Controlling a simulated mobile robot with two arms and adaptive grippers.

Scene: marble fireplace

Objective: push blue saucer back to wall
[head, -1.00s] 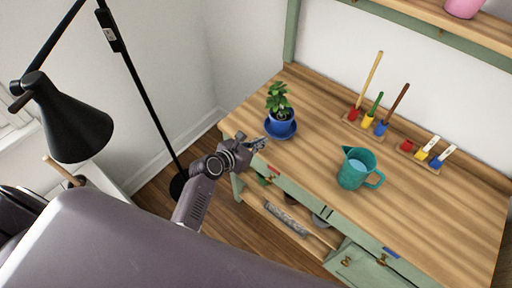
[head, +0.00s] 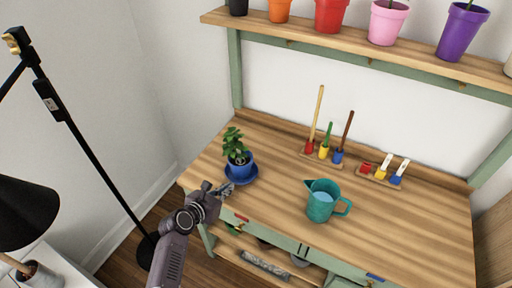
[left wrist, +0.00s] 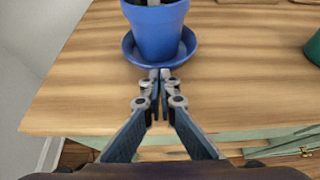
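The blue saucer (head: 251,179) lies on the wooden tabletop near its left front edge. A blue pot (head: 240,164) with a leafy green plant stands in it. My left gripper (head: 226,189) is at the near side of the saucer, above the table's front edge. In the left wrist view the gripper (left wrist: 160,75) has its fingertips together with nothing between them. The tips are right by the near rim of the saucer (left wrist: 188,50); I cannot tell whether they touch. The white wall (head: 290,88) rises behind the table. My right gripper is not in view.
A teal jug (head: 321,202) stands right of the saucer. Tools in wooden holders (head: 322,158) stand along the back. A shelf (head: 350,52) with several pots hangs above. A black lamp (head: 80,130) is at left. The tabletop behind the plant is clear.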

